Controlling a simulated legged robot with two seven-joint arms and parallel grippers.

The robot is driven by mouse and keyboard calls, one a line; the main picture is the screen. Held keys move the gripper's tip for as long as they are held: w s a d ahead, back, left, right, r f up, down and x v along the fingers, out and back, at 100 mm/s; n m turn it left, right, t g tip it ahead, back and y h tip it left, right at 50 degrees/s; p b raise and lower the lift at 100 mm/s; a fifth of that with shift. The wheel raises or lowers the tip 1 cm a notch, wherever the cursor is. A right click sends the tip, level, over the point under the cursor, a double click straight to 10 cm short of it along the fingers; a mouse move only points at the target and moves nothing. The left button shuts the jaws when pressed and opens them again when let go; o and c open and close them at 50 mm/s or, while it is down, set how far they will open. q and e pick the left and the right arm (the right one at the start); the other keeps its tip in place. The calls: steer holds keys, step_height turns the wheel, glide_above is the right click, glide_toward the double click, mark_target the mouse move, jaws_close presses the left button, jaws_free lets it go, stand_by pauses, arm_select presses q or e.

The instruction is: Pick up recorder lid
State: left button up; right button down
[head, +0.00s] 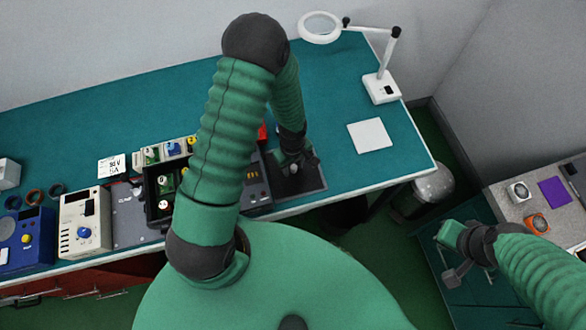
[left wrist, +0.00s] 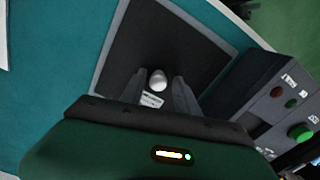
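A dark square plate (left wrist: 190,45) with a lighter border lies on the teal bench; it also shows in the head view (head: 314,182), near the front edge. A silver knob (left wrist: 157,80) and a small white label (left wrist: 152,100) are on it. I take the knobbed piece to be the recorder lid, but cannot tell its outline from the plate. My left gripper (left wrist: 158,88) points down over it, open, with a finger on each side of the knob and gaps between. It also shows in the head view (head: 293,170). My right gripper (head: 452,262) hangs at the right, away from the bench; its opening is unclear.
A grey box with a green button (left wrist: 300,132) stands close beside the plate. Several instruments, including a beige unit (head: 85,225), line the bench at left. A magnifier lamp (head: 382,88) and white pad (head: 370,135) are at right. The back of the teal bench (head: 335,95) is clear.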

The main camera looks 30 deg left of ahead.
arm_select(q)
steer(key=shift+w+d, duration=0.1)
steer(key=shift+d, duration=0.05)
jaws_close()
